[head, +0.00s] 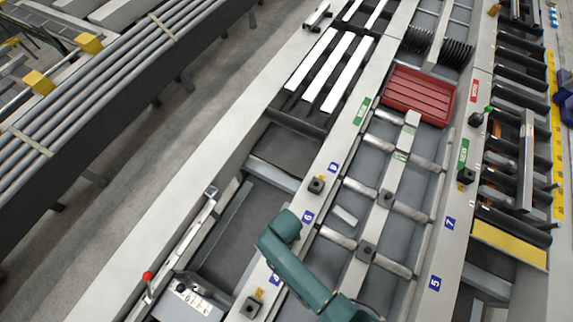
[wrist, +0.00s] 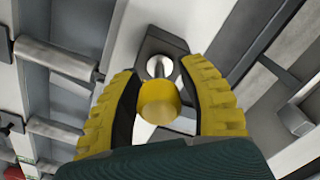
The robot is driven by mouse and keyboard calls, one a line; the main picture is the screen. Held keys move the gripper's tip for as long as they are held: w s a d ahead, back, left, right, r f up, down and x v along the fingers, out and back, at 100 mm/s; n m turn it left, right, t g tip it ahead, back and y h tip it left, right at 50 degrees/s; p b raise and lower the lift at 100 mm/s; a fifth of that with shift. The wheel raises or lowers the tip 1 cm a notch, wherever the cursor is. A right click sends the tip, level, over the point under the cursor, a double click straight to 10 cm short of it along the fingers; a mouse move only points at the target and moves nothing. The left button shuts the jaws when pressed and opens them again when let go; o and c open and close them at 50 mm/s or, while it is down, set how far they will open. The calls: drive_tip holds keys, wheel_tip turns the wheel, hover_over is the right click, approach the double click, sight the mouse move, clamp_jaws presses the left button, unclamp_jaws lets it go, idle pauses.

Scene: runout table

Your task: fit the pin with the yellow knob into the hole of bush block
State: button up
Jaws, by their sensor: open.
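In the wrist view, the pin's yellow knob (wrist: 159,101) is between the two yellow fingers of my gripper (wrist: 163,88). The fingers are open, with dark gaps between them and the knob. Beyond the knob, a grey metal shaft meets the dark bush block (wrist: 160,45) on a pale rail. The shaft overlaps the block's round opening in this view; I cannot tell how deep it sits. In the head view the gripper and pin are not visible. Several similar dark blocks show there, one on the left rail (head: 316,186); I cannot tell which is the bush block.
Rollers (head: 383,198) cross the grey bed between the rails. A red tray (head: 418,95) lies further up the table. A lever with a red ball (head: 148,276) stands at lower left. Pipe racks (head: 110,75) stand across the aisle at left.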

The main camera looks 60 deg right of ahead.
wheel_tip(320, 180, up, 12)
drive_tip(key=shift+r, duration=0.1)
idle(0.8)
drive_tip(key=w+a+r+n+t+p, duration=0.1)
drive_tip(key=w+a+r+t+p, duration=0.15)
drive_tip(key=w+r, duration=0.65)
drive_tip(key=w+a+r+n+t+h+p, duration=0.15)
drive_tip(key=w+r+t, duration=0.3)
drive_tip(key=r, duration=0.75)
drive_tip(key=w+a+r+n+t+p, duration=0.2)
drive_tip(key=w+a+r+t+p, duration=0.1)
drive_tip(key=w+r, duration=0.65)
drive_tip(key=s+a+r+n+t, duration=0.1)
drive_tip(key=r+t, duration=0.3)
drive_tip(key=r, duration=0.8)
drive_tip(key=s+a+r+n+t, duration=0.1)
drive_tip(key=s+r+n+t, duration=0.2)
drive_tip(key=r, duration=0.9)
drive_tip(key=s+a+r+n+t, duration=0.1)
drive_tip(key=r+t, duration=0.4)
drive_tip(key=r, duration=0.6)
drive_tip(key=shift+s+a+r+n+y+p, duration=0.25)
drive_tip(key=shift+s+r+n+y+p, duration=0.25)
drive_tip(key=shift+s, duration=0.75)
drive_tip(key=shift+f, duration=0.1)
